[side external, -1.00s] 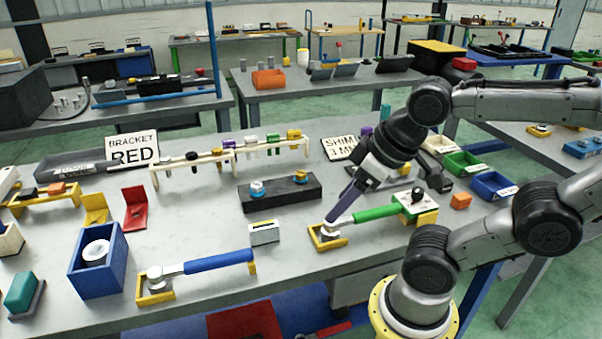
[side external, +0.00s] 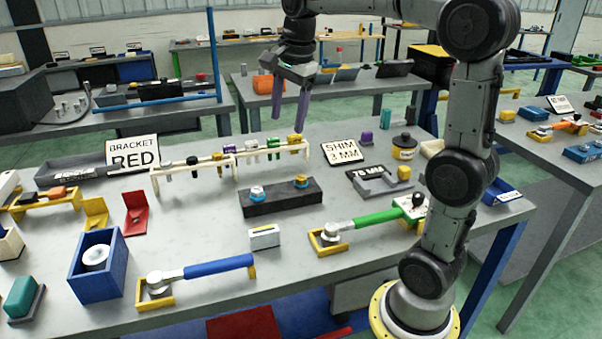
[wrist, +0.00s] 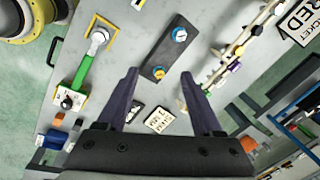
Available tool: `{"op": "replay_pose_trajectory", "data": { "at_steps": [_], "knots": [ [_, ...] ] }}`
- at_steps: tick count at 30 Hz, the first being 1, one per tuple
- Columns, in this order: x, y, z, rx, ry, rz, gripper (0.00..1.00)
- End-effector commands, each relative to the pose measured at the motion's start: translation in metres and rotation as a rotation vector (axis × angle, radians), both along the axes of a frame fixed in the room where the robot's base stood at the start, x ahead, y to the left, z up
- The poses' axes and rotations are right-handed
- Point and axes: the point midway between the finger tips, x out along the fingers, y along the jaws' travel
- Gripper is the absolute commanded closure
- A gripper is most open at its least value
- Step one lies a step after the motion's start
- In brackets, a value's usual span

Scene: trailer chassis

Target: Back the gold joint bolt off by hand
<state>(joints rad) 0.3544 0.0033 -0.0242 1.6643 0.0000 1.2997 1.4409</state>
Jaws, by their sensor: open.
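The gold joint bolt (side external: 301,181) stands at the right end of the black block (side external: 262,204), beside a blue-collared bolt (side external: 257,192) on the same block. In the wrist view the gold bolt (wrist: 158,72) appears between the fingertips, beyond them. My gripper (side external: 290,122) is open and empty, fingers pointing down, high above the table near the right end of the bolt rack. It is clear of the block and touches nothing. In the wrist view my gripper (wrist: 159,75) shows both dark fingers spread apart.
The cream rack (side external: 205,158) with several coloured bolts stands behind the block. A green-handled wrench (side external: 375,217) and a blue-handled wrench (side external: 218,263) lie in front. A small white box (side external: 264,237) is near the block's front. The SHIM sign (side external: 341,152) is behind right.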

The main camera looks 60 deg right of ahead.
Motion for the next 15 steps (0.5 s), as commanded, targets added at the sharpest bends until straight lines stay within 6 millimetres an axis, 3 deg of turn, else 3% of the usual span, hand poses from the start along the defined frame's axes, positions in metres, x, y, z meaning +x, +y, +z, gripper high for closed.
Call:
{"op": "replay_pose_trajectory", "data": {
  "at_steps": [3,7,10,15],
  "knots": [
    [0.025,-0.047,-0.022,0.038,0.060,-0.158,0.32],
    [0.038,-0.089,-0.050,0.062,0.110,-0.240,0.32],
    [0.039,-0.110,-0.070,0.080,0.144,-0.279,0.32],
    [0.032,-0.125,-0.088,0.099,0.177,-0.315,0.32]
  ]
}}
